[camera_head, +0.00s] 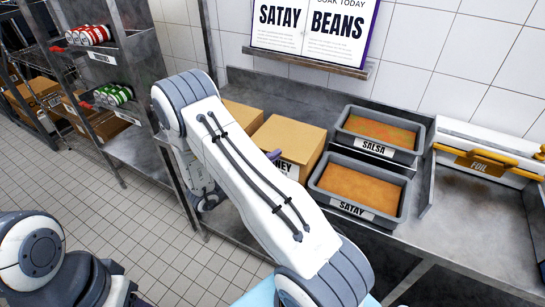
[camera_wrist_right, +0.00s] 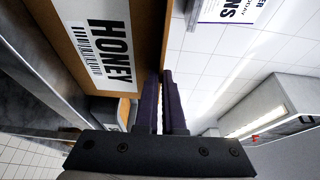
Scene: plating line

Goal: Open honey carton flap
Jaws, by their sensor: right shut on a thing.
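The honey carton (camera_head: 295,136) is a brown cardboard box on the steel counter, its top looking closed in the head view. Its white label reads HONEY in the right wrist view (camera_wrist_right: 108,45), and my forearm partly covers it in the head view. My right gripper (camera_head: 273,155) is at the carton's near upper edge, mostly hidden behind my arm. In the wrist view its dark purple fingers (camera_wrist_right: 162,100) are close together on the thin cardboard edge of the carton flap (camera_wrist_right: 166,45). My left gripper is out of view.
A second brown carton (camera_head: 242,115) stands left of the honey carton. The salsa tub (camera_head: 376,149) and satay tub (camera_head: 351,208) stand close on the right. A foil dispenser (camera_head: 480,163) is farther right. A shelf rack (camera_head: 140,145) with cans is at left.

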